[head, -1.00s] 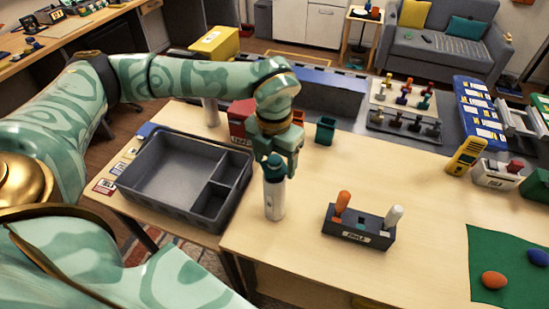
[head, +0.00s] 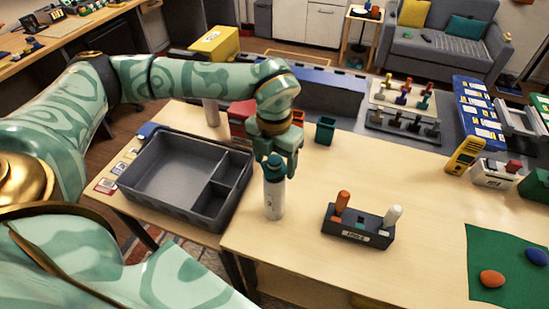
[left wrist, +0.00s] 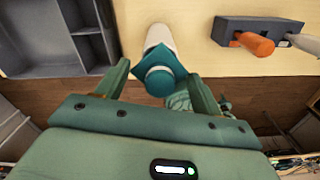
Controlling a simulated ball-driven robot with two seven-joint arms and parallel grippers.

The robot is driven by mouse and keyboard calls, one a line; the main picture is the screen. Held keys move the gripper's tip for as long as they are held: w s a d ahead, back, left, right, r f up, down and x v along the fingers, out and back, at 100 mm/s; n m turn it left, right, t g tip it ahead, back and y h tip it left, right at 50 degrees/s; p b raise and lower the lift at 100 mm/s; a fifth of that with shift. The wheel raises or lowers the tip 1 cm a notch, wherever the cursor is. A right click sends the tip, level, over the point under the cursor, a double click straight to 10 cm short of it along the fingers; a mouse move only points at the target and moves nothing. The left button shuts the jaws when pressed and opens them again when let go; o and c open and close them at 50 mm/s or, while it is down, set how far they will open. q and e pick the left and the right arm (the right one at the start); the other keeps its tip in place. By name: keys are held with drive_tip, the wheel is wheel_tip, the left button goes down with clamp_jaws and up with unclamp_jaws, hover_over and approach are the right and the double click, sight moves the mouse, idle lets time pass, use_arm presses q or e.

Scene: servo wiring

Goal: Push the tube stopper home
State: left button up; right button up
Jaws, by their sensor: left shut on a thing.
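A white tube (head: 273,202) stands upright on the light wooden table, just right of the grey tray. A teal stopper (head: 274,163) sits at its top; how deep it is seated is hard to tell. My left gripper (head: 277,169) comes from above and is shut on the stopper, a finger on either side. In the left wrist view the stopper (left wrist: 160,78) shows between the fingers (left wrist: 160,72), with the white tube (left wrist: 160,37) beyond it. My right gripper is not in view.
The grey divided tray (head: 160,208) is close on the left. A dark block (head: 357,233) with an orange and a white handled piece stands to the right. A teal open bin (head: 325,130) is behind. The table between the block and the green mat (head: 510,260) is clear.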

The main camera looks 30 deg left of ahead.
use_arm(q)
drive_tip(key=shift+f+b, duration=0.7)
drive_tip(key=shift+f, duration=0.7)
drive_tip(key=o, duration=1)
drive_tip(key=shift+r, duration=0.1)
wheel_tip(320, 180, up, 16)
drive_tip(key=p, duration=0.1)
drive_tip(key=shift+p, duration=0.3)
